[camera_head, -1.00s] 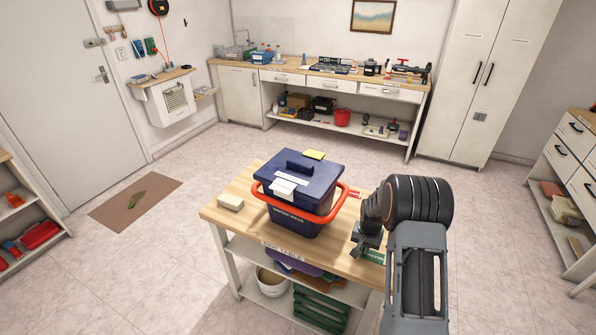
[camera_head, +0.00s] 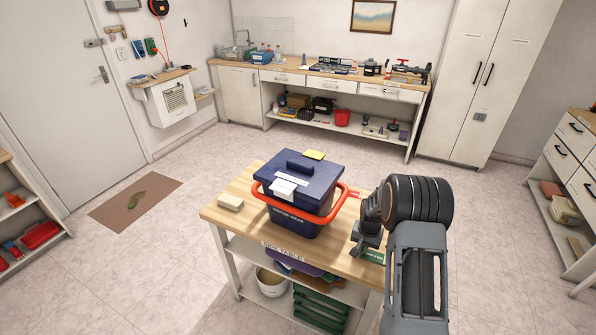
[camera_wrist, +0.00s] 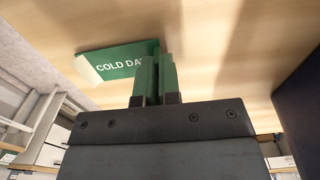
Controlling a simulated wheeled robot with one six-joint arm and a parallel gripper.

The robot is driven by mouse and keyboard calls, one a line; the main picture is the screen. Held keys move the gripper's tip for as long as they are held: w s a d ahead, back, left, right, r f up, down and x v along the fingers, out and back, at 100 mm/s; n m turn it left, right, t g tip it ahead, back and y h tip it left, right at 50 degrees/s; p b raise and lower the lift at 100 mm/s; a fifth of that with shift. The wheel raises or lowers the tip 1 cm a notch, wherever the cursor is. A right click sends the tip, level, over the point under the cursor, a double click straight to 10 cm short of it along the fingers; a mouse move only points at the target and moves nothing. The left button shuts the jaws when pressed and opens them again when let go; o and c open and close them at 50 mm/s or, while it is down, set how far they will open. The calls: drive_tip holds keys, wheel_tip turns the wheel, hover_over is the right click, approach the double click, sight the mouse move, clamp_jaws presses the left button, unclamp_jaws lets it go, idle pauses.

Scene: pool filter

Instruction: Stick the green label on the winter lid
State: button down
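The green label (camera_head: 373,257) lies at the front right of the wooden side table. In the wrist view the green label (camera_wrist: 112,62) shows white letters reading "COLD DA", with the rest hidden by a finger; its left end looks pale and bent. My gripper (camera_head: 368,246) points down right at the label. In the wrist view my gripper's fingers (camera_wrist: 157,75) stand close together at the label's right end. I cannot tell whether the label's edge is between them.
The box stands mid-table, left of my gripper. A cream block (camera_head: 230,202) lies at the table's left, and a yellow pad (camera_head: 314,155) is at the lid's back edge. A red label (camera_head: 356,194) lies behind my gripper. The tabletop's front left is clear.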

drive_tip(key=shift+w+a+r+p, duration=0.15)
drive_tip(key=shift+r+p, duration=0.1)
drive_tip(key=shift+r, duration=0.25)
drive_tip(key=shift+a+r+p, duration=0.1)
drive_tip(key=shift+r+p, duration=0.15)
drive_tip(key=shift+r, duration=0.3)
drive_tip(key=shift+w+a+r+p, duration=0.15)
drive_tip(key=shift+r+p, duration=0.1)
drive_tip(key=shift+r, duration=0.25)
drive_tip(key=shift+s+r, duration=0.1)
drive_tip(key=shift+r, duration=0.05)
wheel_tip(320, 180, up, 5)
drive_tip(key=p, duration=0.2)
drive_tip(key=shift+p, duration=0.4)
drive_tip(key=shift+f, duration=0.2)
idle(0.3)
